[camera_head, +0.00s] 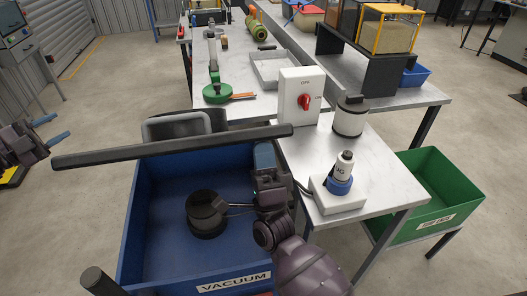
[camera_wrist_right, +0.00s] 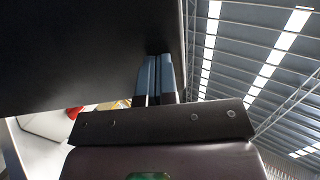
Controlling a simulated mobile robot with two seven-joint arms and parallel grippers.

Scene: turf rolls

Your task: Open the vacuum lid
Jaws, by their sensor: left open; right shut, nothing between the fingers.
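The blue bin labelled VACUUM (camera_head: 233,282) stands at the lower middle of the head view with its top open. A long dark slab, apparently its lid (camera_head: 150,149), is seen nearly edge-on across the bin's far side, raised. My right gripper (camera_head: 264,147) is shut and empty, its blue fingertips just below the slab's right end. In the right wrist view, the fingers (camera_wrist_right: 155,75) point up beside a large dark panel (camera_wrist_right: 80,50); I cannot tell whether they touch it. My left gripper (camera_head: 52,128) is open and empty at the far left, away from the bin.
A round black object (camera_head: 207,213) lies inside the bin. To the right, a metal table carries a switch box with a red knob (camera_head: 304,102), a grey canister (camera_head: 350,117) and a blue-based device (camera_head: 341,178). A green bin (camera_head: 425,190) stands further right.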

